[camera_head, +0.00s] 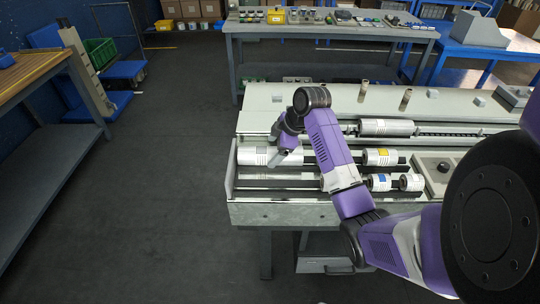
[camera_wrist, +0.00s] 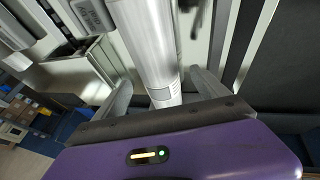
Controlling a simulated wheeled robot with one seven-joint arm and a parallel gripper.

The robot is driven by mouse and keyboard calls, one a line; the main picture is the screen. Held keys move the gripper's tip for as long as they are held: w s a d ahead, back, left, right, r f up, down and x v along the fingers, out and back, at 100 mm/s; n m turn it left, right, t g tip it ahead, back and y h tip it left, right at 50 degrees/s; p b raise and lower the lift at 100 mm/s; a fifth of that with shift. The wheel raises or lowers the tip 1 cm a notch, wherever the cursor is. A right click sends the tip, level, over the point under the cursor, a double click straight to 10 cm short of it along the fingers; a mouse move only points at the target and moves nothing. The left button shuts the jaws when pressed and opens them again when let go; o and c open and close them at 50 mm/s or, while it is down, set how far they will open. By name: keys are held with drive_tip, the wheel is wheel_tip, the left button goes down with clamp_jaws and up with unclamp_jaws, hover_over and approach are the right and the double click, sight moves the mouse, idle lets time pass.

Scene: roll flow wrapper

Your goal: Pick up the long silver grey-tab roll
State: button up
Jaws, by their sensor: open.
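The long silver grey-tab roll (camera_head: 258,155) lies on the left end of the machine's rails in the head view. In the wrist view the silver roll (camera_wrist: 147,38) runs up the picture, with a grey tab and printed label at its near end. My gripper (camera_head: 282,155) is over this roll, pointing down, and partly hides it. In the wrist view my gripper (camera_wrist: 163,88) is open, one finger on each side of the roll's near end. I cannot tell whether either finger touches it.
Another long silver roll (camera_head: 387,127) lies on the rear rails. A yellow-tab roll (camera_head: 381,157), a blue-tab roll (camera_head: 379,182) and a short roll (camera_head: 411,182) lie to the right. The wrapper's metal frame (camera_head: 285,213) borders the rails.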

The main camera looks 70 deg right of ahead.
sight(272, 151)
drive_tip(key=shift+x, duration=1.55)
drive_tip(key=shift+s, duration=0.1)
drive_tip(key=shift+c, duration=0.2)
clamp_jaws()
drive_tip(key=shift+d+r, duration=0.1)
